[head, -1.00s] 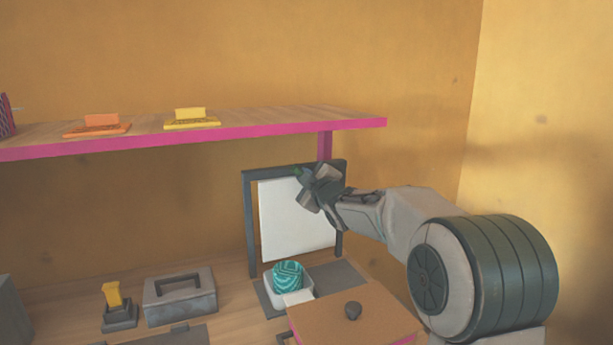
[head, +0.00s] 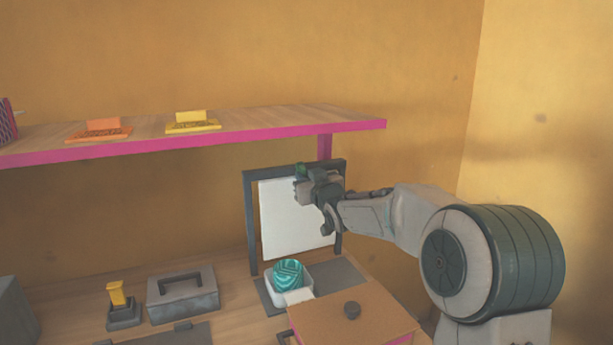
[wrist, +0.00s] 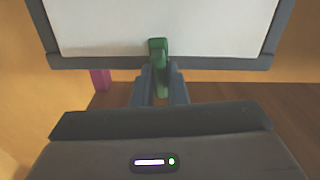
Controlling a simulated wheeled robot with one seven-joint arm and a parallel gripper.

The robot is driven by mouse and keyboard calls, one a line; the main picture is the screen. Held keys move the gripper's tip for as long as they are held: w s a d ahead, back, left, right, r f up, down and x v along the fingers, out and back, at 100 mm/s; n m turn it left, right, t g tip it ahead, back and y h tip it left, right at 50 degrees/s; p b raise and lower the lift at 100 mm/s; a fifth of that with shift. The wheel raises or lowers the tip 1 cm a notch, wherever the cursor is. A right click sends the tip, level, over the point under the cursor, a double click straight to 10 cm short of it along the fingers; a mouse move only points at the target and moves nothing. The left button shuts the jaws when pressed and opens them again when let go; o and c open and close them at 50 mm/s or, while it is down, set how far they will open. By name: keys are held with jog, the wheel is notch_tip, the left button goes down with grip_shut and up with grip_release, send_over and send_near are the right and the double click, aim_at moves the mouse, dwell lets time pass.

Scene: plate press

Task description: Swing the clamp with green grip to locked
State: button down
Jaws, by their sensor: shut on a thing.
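The clamp's green grip (wrist: 158,52) stands between my two fingers in the wrist view, against the dark bar of the press frame (wrist: 90,62). My gripper (wrist: 160,88) is shut on it. In the head view my gripper (head: 306,184) is at the upper right part of the dark frame (head: 250,215), in front of the white plate (head: 285,225). A little of the green grip (head: 300,169) shows at its top there. The rest of the clamp is hidden by my gripper.
A pink-edged shelf (head: 220,139) runs behind and above, with orange (head: 99,130) and yellow (head: 191,122) pieces. Below stand a white tray (head: 297,296) with a teal patterned object (head: 289,273), a knobbed brown-topped box (head: 375,325) and a grey handled box (head: 183,295).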

jog(key=shift+f+m, duration=0.1)
jog(key=shift+m, duration=0.5)
jog(key=c, duration=1.4)
grip_release()
jog(key=shift+c, duration=0.2)
jog(key=v, duration=1.3)
jog(key=shift+s+d+b, duration=0.15)
jog(key=shift+s+b, duration=0.15)
jog(key=shift+s, duration=0.05)
